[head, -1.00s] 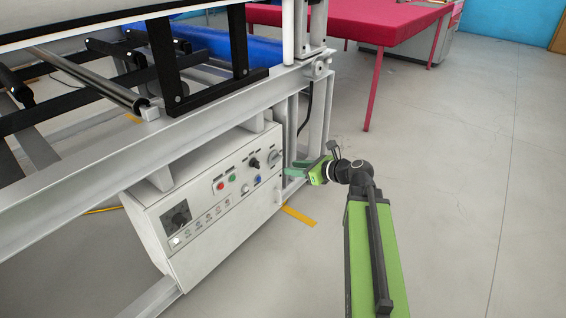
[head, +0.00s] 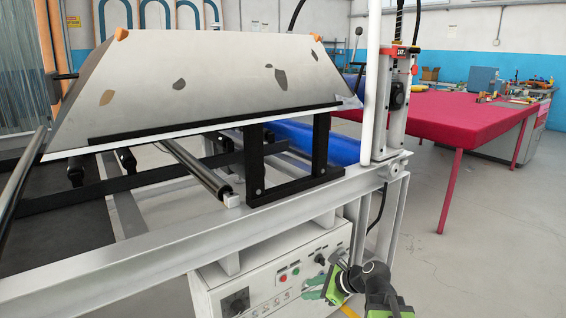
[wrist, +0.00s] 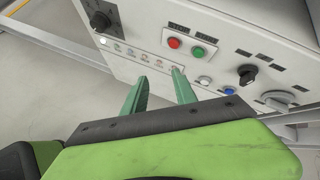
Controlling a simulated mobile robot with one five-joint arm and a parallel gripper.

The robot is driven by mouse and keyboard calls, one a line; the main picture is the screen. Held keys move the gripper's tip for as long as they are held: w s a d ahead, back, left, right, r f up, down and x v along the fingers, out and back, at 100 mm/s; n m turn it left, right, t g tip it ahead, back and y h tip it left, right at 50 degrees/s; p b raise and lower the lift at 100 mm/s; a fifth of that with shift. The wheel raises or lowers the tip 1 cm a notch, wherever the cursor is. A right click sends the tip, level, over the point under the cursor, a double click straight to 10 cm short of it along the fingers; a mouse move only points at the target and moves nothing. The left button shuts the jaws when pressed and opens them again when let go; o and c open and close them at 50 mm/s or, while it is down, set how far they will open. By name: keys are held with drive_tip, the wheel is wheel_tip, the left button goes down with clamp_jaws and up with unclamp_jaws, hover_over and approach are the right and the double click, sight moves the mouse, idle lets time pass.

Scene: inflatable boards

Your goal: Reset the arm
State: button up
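My gripper (head: 312,288) is at the lower right of the head view, in front of the right part of a white control box (head: 215,295). In the wrist view, the two green fingers of my gripper (wrist: 160,76) stand apart with nothing between them. They point at the panel face of the control box (wrist: 225,62), below the red button (wrist: 175,43) and green button (wrist: 198,51). I cannot tell whether a fingertip touches the panel. My arm is partly cut off by the bottom edge of the head view.
A white machine frame (head: 130,252) with a slanted grey board (head: 215,75) fills the left. A blue roll (head: 305,140) lies behind it. A red-covered table (head: 445,120) stands at the right. Bare floor (head: 505,240) lies right of the frame.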

drive_tip(key=s+f+n+g+h+p, duration=0.1)
drive_tip(key=s+f+n+g+h, duration=0.5)
drive_tip(key=n, duration=0.5)
drive_tip(key=s+d+n+h+p, duration=0.1)
drive_tip(key=s+d+n+h, duration=0.1)
drive_tip(key=s+d+n, duration=0.55)
wheel_tip(320, 180, up, 37)
drive_tip(key=w+n+p, duration=0.2)
drive_tip(key=n+p, duration=0.1)
drive_tip(key=p, duration=3.4)
drive_tip(key=shift+r, duration=0.15)
drive_tip(key=shift+w+a, duration=0.1)
